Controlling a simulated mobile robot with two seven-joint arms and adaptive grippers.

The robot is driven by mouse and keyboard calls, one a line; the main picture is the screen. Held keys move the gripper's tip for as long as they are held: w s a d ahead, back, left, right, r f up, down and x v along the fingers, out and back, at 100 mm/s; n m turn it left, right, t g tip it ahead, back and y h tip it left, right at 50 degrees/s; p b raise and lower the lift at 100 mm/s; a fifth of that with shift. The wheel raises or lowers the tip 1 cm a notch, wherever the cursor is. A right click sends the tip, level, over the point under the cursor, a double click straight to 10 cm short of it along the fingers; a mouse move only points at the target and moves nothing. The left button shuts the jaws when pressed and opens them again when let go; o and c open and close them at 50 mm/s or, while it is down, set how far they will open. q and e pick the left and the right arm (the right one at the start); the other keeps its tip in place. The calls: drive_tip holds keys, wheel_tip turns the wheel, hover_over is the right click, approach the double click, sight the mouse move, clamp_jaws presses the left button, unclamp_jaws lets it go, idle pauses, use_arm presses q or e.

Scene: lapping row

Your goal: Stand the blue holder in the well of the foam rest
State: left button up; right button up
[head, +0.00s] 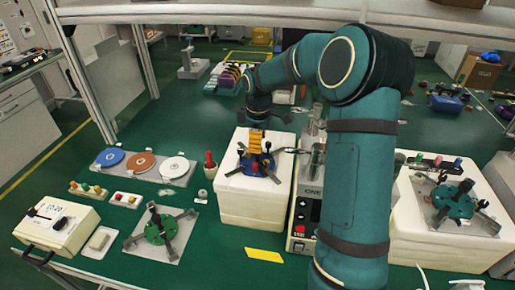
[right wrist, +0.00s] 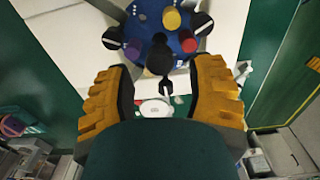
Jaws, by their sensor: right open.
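The blue holder (head: 262,171) is a round blue body with dark arms and black knobs, on top of the white foam rest (head: 254,209) in the head view. I cannot tell whether it sits in the well, which is hidden. In the right wrist view the blue holder (right wrist: 180,42) is at the top, with its black central knob in line with the gap between the fingers. My right gripper (head: 256,146), with orange fingers, is above the holder. In the wrist view its fingers (right wrist: 158,72) are apart, with nothing clamped. My left gripper is not in view.
A green holder (head: 161,229) lies on a grey plate at left, and another (head: 454,200) on a white block at right. A machine with a display (head: 303,215) stands right beside the foam rest. A red-topped peg (head: 210,161) and small grey knob (head: 203,195) stand left of it.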

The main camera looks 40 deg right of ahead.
wheel_tip(320, 180, up, 9)
drive_tip(key=shift+f, duration=0.2)
idle(0.6)
